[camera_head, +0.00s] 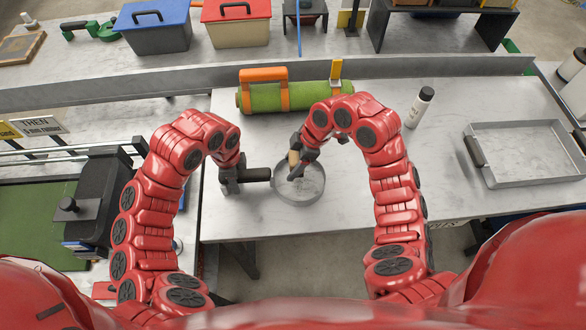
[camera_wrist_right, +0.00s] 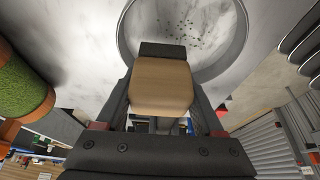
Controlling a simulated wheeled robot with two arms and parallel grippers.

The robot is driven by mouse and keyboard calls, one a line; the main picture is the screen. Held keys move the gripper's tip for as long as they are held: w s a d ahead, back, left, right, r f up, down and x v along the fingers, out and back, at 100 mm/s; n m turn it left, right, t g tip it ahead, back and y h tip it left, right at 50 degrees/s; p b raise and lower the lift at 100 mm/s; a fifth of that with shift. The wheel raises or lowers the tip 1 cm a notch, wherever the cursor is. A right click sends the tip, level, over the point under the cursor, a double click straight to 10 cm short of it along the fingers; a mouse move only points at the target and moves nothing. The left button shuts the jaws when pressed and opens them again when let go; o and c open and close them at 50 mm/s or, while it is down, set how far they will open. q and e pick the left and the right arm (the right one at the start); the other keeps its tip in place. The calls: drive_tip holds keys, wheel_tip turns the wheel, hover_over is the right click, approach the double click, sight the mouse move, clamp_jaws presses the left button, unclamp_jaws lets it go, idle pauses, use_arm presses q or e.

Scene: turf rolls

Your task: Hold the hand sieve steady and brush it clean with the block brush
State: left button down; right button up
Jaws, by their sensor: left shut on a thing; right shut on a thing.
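The hand sieve (camera_head: 312,186), a round grey pan with a dark handle (camera_head: 257,174), is at the middle of the grey table. My left gripper (camera_head: 238,176) is shut on its handle from the left. My right gripper (camera_head: 299,160) is shut on the block brush, a tan wooden block (camera_head: 293,158) with a dark side, at the sieve's upper left edge. In the right wrist view the brush (camera_wrist_right: 160,85) sits between the fingers, in front of the sieve (camera_wrist_right: 215,50), which shows several dark specks inside. I cannot tell whether the brush touches the mesh.
A green turf roll (camera_head: 310,96) with an orange strap lies behind the sieve. A white bottle (camera_head: 420,107) with a black cap stands to the right. A shallow metal tray (camera_head: 528,150) lies further right. Blue (camera_head: 155,30) and red (camera_head: 237,25) lidded bins stand on the back shelf.

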drive_tip(key=shift+w, duration=0.85)
drive_tip(key=shift+d+r, duration=0.15)
drive_tip(key=shift+d, duration=0.4)
drive_tip(key=shift+s+r, duration=0.1)
drive_tip(key=shift+s, duration=2.85)
drive_tip(key=shift+s+r, duration=0.2)
drive_tip(key=shift+s, duration=0.65)
drive_tip(key=shift+w+r, duration=0.2)
drive_tip(key=shift+w, duration=3.55)
drive_tip(key=shift+r, duration=3)
drive_tip(key=shift+r, duration=1.5)
